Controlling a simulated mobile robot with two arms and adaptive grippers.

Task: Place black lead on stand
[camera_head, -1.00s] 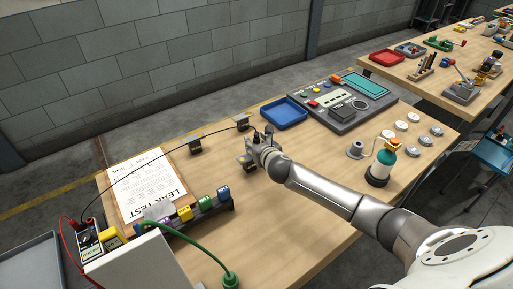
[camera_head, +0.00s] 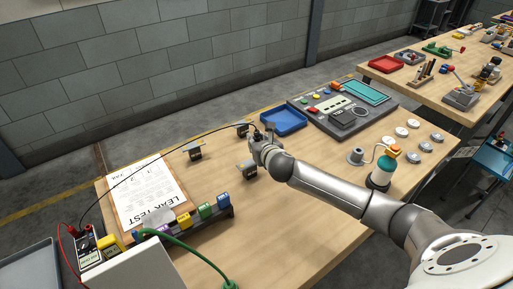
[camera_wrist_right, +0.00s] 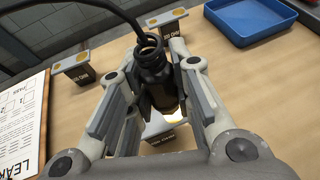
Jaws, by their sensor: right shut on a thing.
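The black lead (camera_wrist_right: 156,80) has a thick ribbed plug end, held in my right gripper (camera_head: 257,138). The jaws are shut on it, one finger on each side in the right wrist view. Its thin cable arcs left over the table to the meter. Three small dark stands with pale tops are in view: a left one (camera_head: 195,153), a back one (camera_head: 243,129) and a front one (camera_head: 249,171). In the wrist view the plug overlaps the front stand (camera_wrist_right: 173,138); whether they touch cannot be told. My left gripper is not in view.
A meter (camera_head: 88,243) with red and black wires is at the front left. A leak test sheet (camera_head: 145,188) and coloured blocks lie beside it. A blue tray (camera_head: 283,121) and a control panel (camera_head: 342,110) stand behind the gripper. Bare table lies in front of my right arm.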

